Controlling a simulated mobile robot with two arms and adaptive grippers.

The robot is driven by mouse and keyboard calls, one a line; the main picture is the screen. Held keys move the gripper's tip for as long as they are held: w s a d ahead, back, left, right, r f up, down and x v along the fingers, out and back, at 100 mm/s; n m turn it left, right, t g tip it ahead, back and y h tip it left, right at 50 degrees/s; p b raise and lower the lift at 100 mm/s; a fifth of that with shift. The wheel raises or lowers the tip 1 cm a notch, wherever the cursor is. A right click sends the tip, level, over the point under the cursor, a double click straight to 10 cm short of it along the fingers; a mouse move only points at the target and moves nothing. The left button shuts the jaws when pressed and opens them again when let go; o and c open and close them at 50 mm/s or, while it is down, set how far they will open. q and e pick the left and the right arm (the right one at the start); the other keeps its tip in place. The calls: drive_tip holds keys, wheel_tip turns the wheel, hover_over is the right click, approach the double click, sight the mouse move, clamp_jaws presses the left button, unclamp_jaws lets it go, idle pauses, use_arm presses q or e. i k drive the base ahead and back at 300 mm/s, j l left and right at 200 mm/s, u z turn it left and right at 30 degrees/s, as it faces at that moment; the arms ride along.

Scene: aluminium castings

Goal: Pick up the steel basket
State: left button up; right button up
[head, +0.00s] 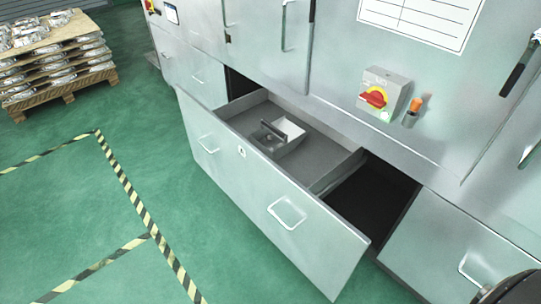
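A small steel basket (286,148) with a raised handle bar sits inside an open drawer (240,182) of the grey metal cabinet. It stands on the drawer floor, towards the left half, apart from the front panel. Its inside looks bright on the right and darker on the left; I cannot tell whether it holds anything. Neither of my grippers shows. A dark rounded part at the bottom right corner looks like a piece of my own body.
The drawer front has two handles. A red rotary switch (373,97) sits on the cabinet above. A pallet with stacked castings (58,60) stands far left. Green floor with striped tape is clear.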

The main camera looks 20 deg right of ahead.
sight(283, 130)
drive_tip(key=z, duration=0.4)
drive_tip(key=i+j+z, duration=0.1)
drive_tip(key=z, duration=0.3)
drive_tip(key=i+z, duration=0.1)
drive_tip(key=z, duration=0.25)
drive_tip(key=i+j+z, duration=0.2)
drive_tip(key=j, duration=0.2)
drive_tip(key=i+j+z, duration=0.25)
drive_tip(key=j, duration=0.2)
drive_tip(key=j+z, duration=0.2)
drive_tip(key=j, duration=0.2)
drive_tip(key=i+j+z, duration=0.2)
drive_tip(key=j, duration=0.3)
drive_tip(key=j+z, duration=0.2)
drive_tip(key=j, duration=0.25)
